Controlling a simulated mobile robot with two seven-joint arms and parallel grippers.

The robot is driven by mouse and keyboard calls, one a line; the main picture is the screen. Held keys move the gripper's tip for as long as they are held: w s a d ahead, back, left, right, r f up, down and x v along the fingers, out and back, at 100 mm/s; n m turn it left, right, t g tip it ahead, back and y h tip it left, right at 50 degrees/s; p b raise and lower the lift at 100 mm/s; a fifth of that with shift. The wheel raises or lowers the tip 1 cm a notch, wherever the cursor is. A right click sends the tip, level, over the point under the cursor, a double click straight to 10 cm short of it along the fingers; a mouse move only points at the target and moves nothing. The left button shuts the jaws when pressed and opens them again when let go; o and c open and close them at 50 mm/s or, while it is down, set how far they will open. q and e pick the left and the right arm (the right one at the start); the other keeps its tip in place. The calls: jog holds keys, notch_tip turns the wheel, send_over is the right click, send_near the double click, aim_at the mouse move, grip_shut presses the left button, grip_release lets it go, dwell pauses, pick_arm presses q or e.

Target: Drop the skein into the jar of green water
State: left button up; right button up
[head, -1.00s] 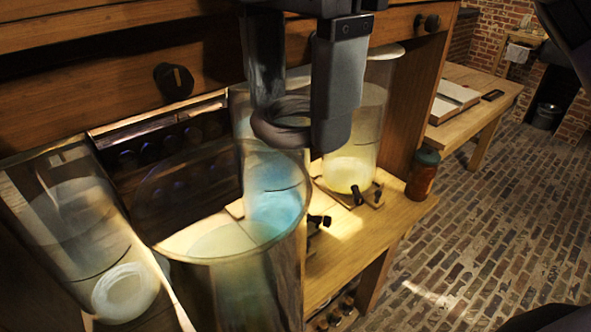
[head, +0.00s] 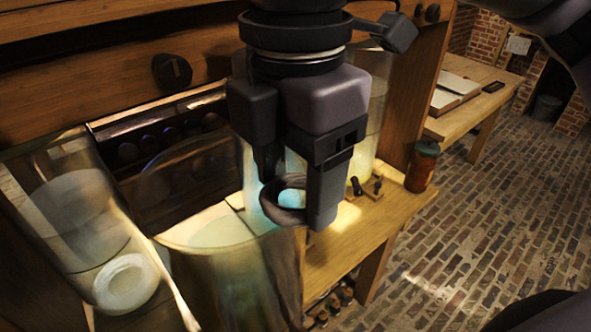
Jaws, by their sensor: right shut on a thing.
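A dark ring-shaped skein (head: 273,211) hangs tilted from my right gripper (head: 294,200), which points down and is shut on it. In the head view the skein overlaps the right rim of a large front glass jar (head: 225,285) with pale greenish water. A jar with blue water (head: 250,180) stands behind, largely hidden by the gripper. A jar with yellowish water (head: 372,130) stands further back, also partly covered. I cannot tell exactly which jar the skein is above. My left gripper is not in view.
A side table (head: 470,110) and open brick floor (head: 480,230) lie right.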

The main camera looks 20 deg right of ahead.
jog(key=shift+f, duration=0.15)
jog(key=o, duration=1)
jog(key=shift+o, duration=0.2)
notch_tip(320, 180, up, 12)
jog(key=shift+r, duration=0.25)
jog(key=shift+s, duration=0.1)
